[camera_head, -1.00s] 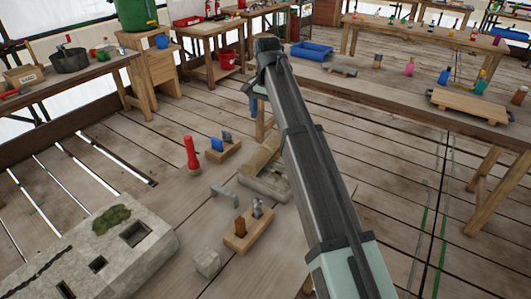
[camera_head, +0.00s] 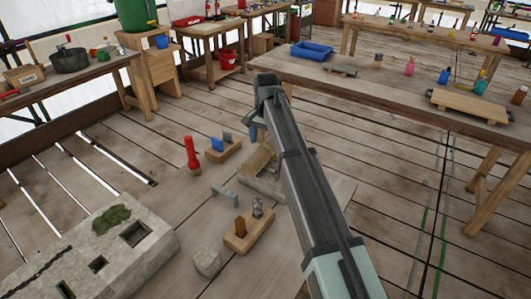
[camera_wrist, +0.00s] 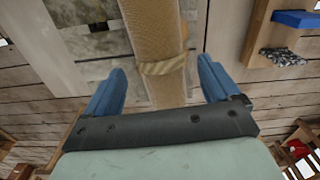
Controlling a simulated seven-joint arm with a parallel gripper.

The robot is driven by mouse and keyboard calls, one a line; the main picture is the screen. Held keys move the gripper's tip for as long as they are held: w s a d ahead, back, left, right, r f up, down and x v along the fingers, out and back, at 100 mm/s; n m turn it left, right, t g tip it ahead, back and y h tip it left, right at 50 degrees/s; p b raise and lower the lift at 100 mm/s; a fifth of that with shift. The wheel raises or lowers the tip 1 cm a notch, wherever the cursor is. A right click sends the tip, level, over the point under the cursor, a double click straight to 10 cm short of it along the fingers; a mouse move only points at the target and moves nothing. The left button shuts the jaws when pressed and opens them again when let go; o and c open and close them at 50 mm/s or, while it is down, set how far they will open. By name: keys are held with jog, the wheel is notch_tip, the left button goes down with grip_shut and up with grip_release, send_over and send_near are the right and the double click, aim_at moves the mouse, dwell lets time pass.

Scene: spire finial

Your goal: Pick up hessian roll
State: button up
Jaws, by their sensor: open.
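The hessian roll (camera_head: 260,159) is a tan cylinder lying on a pale stone slab (camera_head: 266,187) on the wooden floor platform; my arm partly covers it in the head view. In the wrist view the roll (camera_wrist: 150,35) runs from the top edge down between my fingers, with a raised band across it. My gripper (camera_wrist: 162,70) is open, with a blue finger on each side of the roll and a gap at both sides. In the head view my gripper (camera_head: 254,132) shows just above and behind the roll.
Near the roll are a red torch (camera_head: 192,154), a wooden block with a blue item (camera_head: 222,150), a grey bracket (camera_head: 224,194), a second wooden block with tools (camera_head: 248,232) and a stone cube (camera_head: 207,262). A workbench (camera_head: 400,98) stands behind my arm.

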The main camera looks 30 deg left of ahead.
aim_at(266, 146)
notch_tip(266, 146, down, 4)
jog(key=shift+r, duration=0.25)
jog(key=c, duration=1.2)
jog(key=shift+c, duration=0.2)
